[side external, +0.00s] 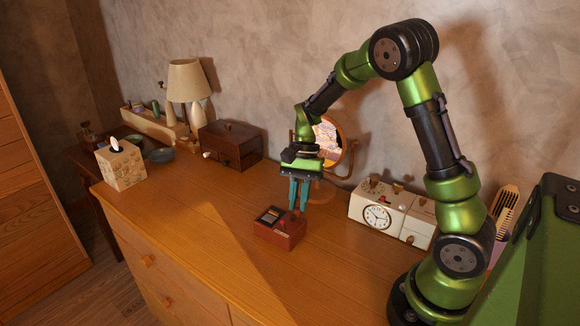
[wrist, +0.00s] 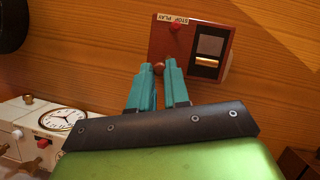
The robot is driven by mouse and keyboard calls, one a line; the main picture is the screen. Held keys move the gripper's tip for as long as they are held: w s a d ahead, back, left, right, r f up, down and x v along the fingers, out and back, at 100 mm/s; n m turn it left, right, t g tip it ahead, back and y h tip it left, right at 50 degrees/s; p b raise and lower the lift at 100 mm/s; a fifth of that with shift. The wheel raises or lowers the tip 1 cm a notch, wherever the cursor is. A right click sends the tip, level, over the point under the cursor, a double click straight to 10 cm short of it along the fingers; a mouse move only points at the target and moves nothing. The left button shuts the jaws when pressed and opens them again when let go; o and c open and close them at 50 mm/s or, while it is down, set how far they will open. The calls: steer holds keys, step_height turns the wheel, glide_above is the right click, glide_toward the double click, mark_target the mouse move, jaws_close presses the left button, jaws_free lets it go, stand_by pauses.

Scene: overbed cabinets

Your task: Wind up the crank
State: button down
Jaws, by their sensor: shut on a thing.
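A small red-brown box (side external: 279,230) stands on the dresser top. In the wrist view my gripper (wrist: 158,67) is shut on a small round brown knob (wrist: 158,70) at the box's edge, apparently the crank's handle. The crank's arm is hidden by the fingers.
A cream clock unit (side external: 377,215) stands to the right, close to my arm. A dark wooden box (side external: 232,145), a round mirror (side external: 328,140) and a lamp (side external: 188,82) stand behind. A tissue box (side external: 121,165) is at left. The dresser's front is clear.

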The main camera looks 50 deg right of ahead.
steer(key=m+t, duration=0.1)
steer(key=m, duration=0.3)
steer(key=shift+s+a+m+t, duration=0.15)
steer(key=shift+s+m+t, duration=0.15)
steer(key=shift+s+t, duration=0.1)
steer(key=shift+s+a+m+t, duration=0.1)
steer(key=shift+m+t, duration=0.2)
steer(key=shift+m, duration=0.5)
steer(key=shift+s+a+m+t, duration=0.1)
steer(key=shift+m+t, duration=0.2)
steer(key=shift+m, duration=0.5)
steer(key=c, duration=1.1)
jaws_free()
steer(key=v, duration=1.7)
steer(key=shift+s, duration=0.15)
